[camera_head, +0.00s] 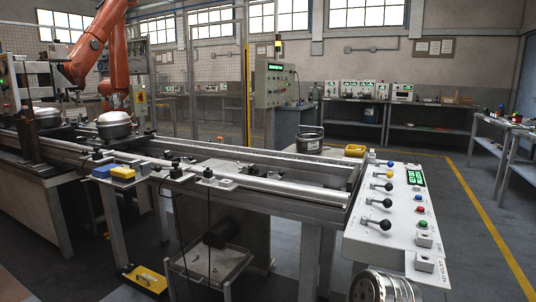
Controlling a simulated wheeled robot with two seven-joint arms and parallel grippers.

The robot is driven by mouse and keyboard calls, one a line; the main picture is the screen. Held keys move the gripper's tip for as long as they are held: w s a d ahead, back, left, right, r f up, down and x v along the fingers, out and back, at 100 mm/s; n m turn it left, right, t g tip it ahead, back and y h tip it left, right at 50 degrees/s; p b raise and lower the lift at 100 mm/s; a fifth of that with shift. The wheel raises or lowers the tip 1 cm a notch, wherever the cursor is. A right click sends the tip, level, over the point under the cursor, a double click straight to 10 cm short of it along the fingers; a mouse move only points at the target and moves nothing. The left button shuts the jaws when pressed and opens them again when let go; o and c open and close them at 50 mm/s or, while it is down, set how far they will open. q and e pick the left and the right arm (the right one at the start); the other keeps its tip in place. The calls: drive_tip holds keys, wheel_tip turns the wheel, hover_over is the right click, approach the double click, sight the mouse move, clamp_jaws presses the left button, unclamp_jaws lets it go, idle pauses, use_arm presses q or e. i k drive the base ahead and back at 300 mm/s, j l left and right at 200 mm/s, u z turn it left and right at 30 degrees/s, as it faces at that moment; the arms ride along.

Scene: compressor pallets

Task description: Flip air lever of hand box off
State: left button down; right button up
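A white sloped control box (395,238), which looks like the hand box, stands at the right end of the conveyor frame. A column of levers runs along its left side: a blue-knobbed one (389,163), a yellow-knobbed one (390,174) and several black-knobbed ones below, the nearest black knob (386,225) at the front. The levers' handles point left from their knobs. Their labels are too small to read, so I cannot tell which is the air lever. Neither of my grippers is in view.
The conveyor rails (240,182) extend left. An orange robot arm (95,42) stands behind. Floor right of the box is clear.

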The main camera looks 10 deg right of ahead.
sight(390, 163)
drive_tip(key=u, duration=0.45)
drive_tip(key=l+u, duration=0.1)
drive_tip(key=u, duration=1.65)
drive_tip(key=k+l+u, duration=0.2)
drive_tip(key=k+u, duration=0.2)
drive_tip(key=k+l+u, duration=0.15)
drive_tip(key=k+u, duration=0.35)
drive_tip(key=k, duration=0.45)
drive_tip(key=k+j+u, duration=0.15)
drive_tip(key=k, duration=0.35)
drive_tip(key=k+j+u, duration=0.1)
drive_tip(key=k, duration=0.4)
drive_tip(key=k+l, duration=0.1)
drive_tip(key=k, duration=0.45)
drive_tip(key=k+l, duration=0.15)
drive_tip(key=k, duration=0.35)
drive_tip(key=k+z, duration=0.1)
drive_tip(key=z, duration=0.35)
drive_tip(key=l+z, duration=0.1)
drive_tip(key=z, duration=0.4)
drive_tip(key=k+l+z, duration=0.1)
drive_tip(key=z, duration=0.35)
drive_tip(key=l+z, duration=0.1)
drive_tip(key=z, duration=0.35)
drive_tip(key=k+l+z, duration=0.1)
drive_tip(key=z, duration=0.35)
drive_tip(key=l+z, duration=0.15)
drive_tip(key=z, duration=0.35)
